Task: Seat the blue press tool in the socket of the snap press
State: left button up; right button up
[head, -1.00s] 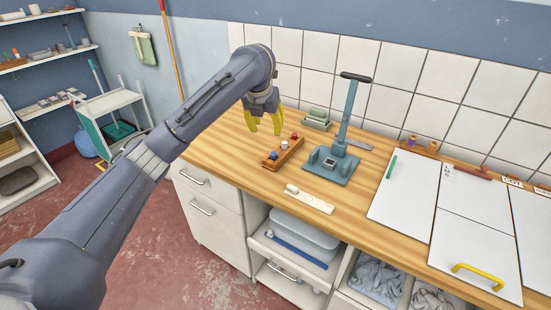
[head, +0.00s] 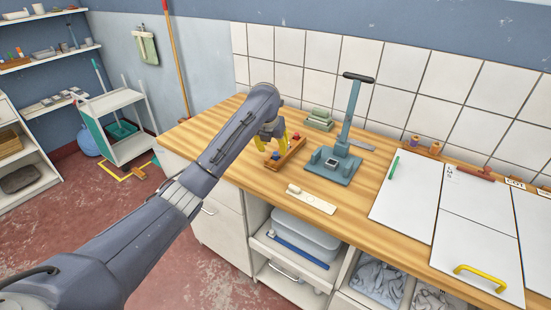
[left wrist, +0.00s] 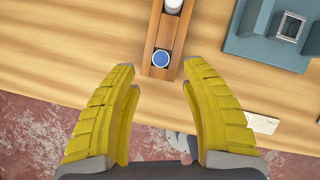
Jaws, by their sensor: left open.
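The blue press tool (head: 275,155) stands at the near left end of a wooden rack (head: 292,156). In the left wrist view its round blue top (left wrist: 161,57) shows just beyond and between my fingertips. My left gripper (head: 271,144) is open with yellow fingers and hangs over that end of the rack, holding nothing. The snap press (head: 354,102) stands to the right of the rack, a grey-green base with a column and dark top handle. Its square socket (head: 331,162) looks empty; it also shows in the left wrist view (left wrist: 291,25). My right gripper is out of view.
A white-topped tool (left wrist: 173,5) and a red-topped one (head: 296,137) share the rack. A pale strip (head: 311,201) lies in front of the press. Green blocks (head: 319,119) stand behind. White panels (head: 403,192) lie to the right.

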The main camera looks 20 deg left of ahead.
aim_at(275, 153)
pick_arm(q)
jog(key=shift+x, duration=2.6)
jog(key=shift+w, duration=0.1)
jog(key=shift+r, duration=0.1)
grip_shut()
